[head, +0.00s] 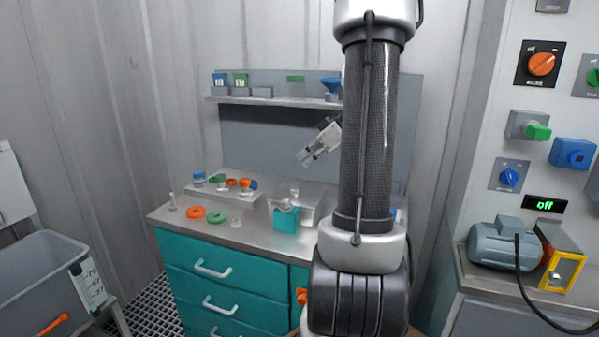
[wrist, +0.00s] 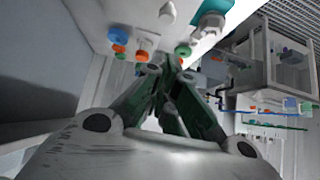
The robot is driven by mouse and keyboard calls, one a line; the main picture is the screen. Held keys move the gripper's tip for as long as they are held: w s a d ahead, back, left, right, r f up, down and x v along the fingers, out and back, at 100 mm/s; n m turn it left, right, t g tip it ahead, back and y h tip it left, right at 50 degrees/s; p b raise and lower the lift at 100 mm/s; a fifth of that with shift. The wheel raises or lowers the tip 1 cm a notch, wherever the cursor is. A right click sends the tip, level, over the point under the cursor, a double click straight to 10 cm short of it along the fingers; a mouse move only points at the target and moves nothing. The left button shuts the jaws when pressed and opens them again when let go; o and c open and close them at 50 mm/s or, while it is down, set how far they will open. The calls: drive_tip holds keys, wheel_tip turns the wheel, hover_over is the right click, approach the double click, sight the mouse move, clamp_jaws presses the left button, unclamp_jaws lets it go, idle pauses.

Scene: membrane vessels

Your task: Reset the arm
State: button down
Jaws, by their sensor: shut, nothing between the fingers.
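My gripper (head: 308,158) hangs in the air above the back of the steel counter, left of my arm, pointing down and to the left in the head view. It is empty. In the wrist view its two fingers (wrist: 168,62) come together at the tips, shut, with nothing between them. My upright arm hides the middle of the scene behind it.
The counter (head: 250,237) with teal drawers holds an orange ring (head: 196,212), a green ring (head: 217,216), several small parts and a teal container (head: 286,220). A shelf (head: 275,101) hangs above. A grey bin (head: 38,270) stands left, a motor (head: 505,243) right.

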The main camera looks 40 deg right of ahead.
drive_tip(key=shift+v, duration=2.35)
